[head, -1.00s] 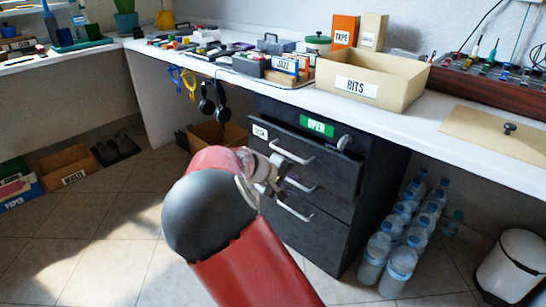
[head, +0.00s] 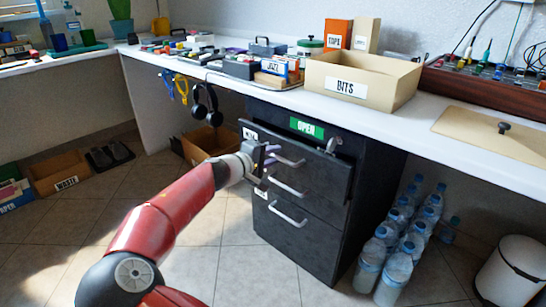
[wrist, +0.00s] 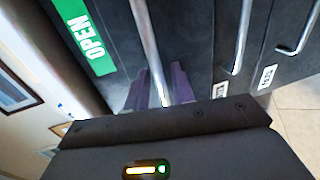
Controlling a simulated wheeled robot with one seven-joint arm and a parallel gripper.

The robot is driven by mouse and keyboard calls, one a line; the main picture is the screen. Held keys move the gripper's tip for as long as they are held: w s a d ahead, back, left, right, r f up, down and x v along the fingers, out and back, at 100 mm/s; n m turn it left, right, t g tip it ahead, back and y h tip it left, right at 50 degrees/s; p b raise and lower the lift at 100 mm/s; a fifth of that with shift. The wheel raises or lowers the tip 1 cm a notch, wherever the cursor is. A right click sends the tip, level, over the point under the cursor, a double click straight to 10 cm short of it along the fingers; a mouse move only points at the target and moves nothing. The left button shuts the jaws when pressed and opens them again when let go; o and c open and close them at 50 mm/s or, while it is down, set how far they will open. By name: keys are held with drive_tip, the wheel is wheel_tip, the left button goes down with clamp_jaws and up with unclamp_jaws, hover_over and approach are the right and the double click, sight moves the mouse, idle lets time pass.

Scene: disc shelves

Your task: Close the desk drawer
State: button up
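The desk drawer is the top drawer (head: 325,172) of a dark cabinet under the white desk. Its front stands out from the cabinet body, so it is partly open. My gripper (head: 268,160) is at the left part of its silver handle (head: 290,162). In the wrist view, the purple fingers (wrist: 160,88) stand either side of the handle bar (wrist: 148,35), with a small gap visible between the tips. Whether they touch the bar is hard to tell. A green OPEN label (head: 307,128) is on the cabinet above the drawer front.
Two lower drawers with handles, one handle (head: 288,215) low down, look shut. Water bottles (head: 397,275) stand right of the cabinet, a white bin (head: 508,272) farther right. Headphones (head: 205,107) hang under the desk edge, above a cardboard box (head: 212,142). Floor in front is clear.

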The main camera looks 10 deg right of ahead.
drive_tip(key=shift+w+d, duration=0.2)
clamp_jaws()
drive_tip(key=shift+d, duration=0.1)
drive_tip(key=x, duration=0.3)
drive_tip(key=shift+w+d+r, duration=0.2)
drive_tip(key=shift+w+d, duration=0.05)
drive_tip(key=shift+d, duration=0.05)
drive_tip(key=shift+w+d+r, duration=0.1)
drive_tip(key=shift+w, duration=0.05)
unclamp_jaws()
drive_tip(key=shift+d, duration=0.15)
